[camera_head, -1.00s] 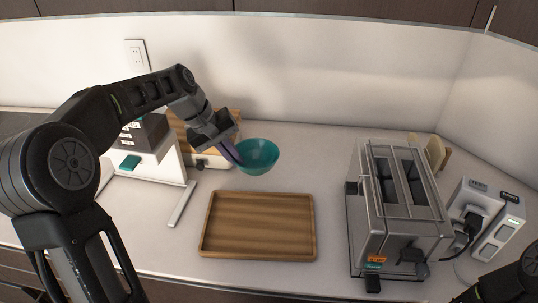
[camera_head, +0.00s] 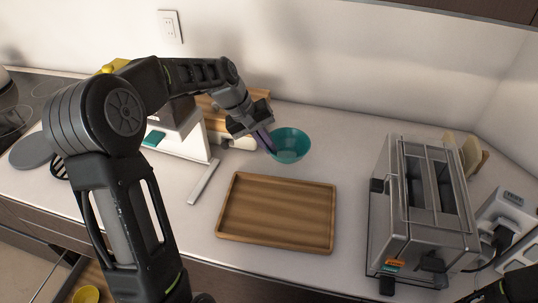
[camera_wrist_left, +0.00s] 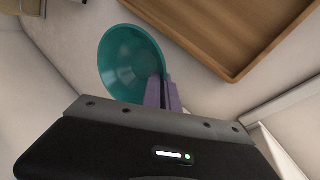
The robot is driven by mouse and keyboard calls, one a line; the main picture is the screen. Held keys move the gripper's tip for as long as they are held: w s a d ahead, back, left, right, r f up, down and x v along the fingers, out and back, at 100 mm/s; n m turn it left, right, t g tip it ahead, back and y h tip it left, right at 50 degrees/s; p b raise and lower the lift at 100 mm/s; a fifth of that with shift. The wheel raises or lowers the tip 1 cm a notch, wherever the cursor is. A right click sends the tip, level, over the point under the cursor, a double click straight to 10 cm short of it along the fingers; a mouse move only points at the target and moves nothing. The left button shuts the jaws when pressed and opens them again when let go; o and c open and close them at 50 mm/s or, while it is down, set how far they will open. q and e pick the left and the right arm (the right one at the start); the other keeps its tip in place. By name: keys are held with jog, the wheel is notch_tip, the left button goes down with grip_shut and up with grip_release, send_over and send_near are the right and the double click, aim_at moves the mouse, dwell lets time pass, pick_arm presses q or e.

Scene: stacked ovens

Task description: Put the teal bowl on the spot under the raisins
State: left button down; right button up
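The teal bowl (camera_head: 290,143) is at the back of the counter, behind the wooden tray, and also shows in the left wrist view (camera_wrist_left: 128,60). My left gripper (camera_head: 268,142) is at the bowl's left rim. In the left wrist view its purple fingers (camera_wrist_left: 162,94) are close together with the rim between them, shut on the bowl. I cannot tell whether the bowl touches the counter. I see no raisins and cannot make out the spot under them. My right gripper is not in view; only a dark arm part shows at the lower right.
The wooden tray (camera_head: 235,232) lies empty in front of the bowl. A metal toaster (camera_head: 405,238) stands at right, with a power strip beyond it. A yellow object (camera_head: 87,295) shows low at left.

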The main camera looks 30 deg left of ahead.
pick_arm(q)
jog(key=shift+f, duration=0.4)
notch_tip(320, 180, down, 3)
jog(key=shift+f+p, duration=0.2)
jog(key=shift+p, duration=0.2)
jog(key=shift+f, duration=0.15)
jog(key=shift+f, duration=0.25)
jog(key=c, duration=1.6)
grip_release()
jog(key=shift+r, duration=0.1)
jog(key=shift+c, duration=0.2)
jog(key=shift+r, duration=0.15)
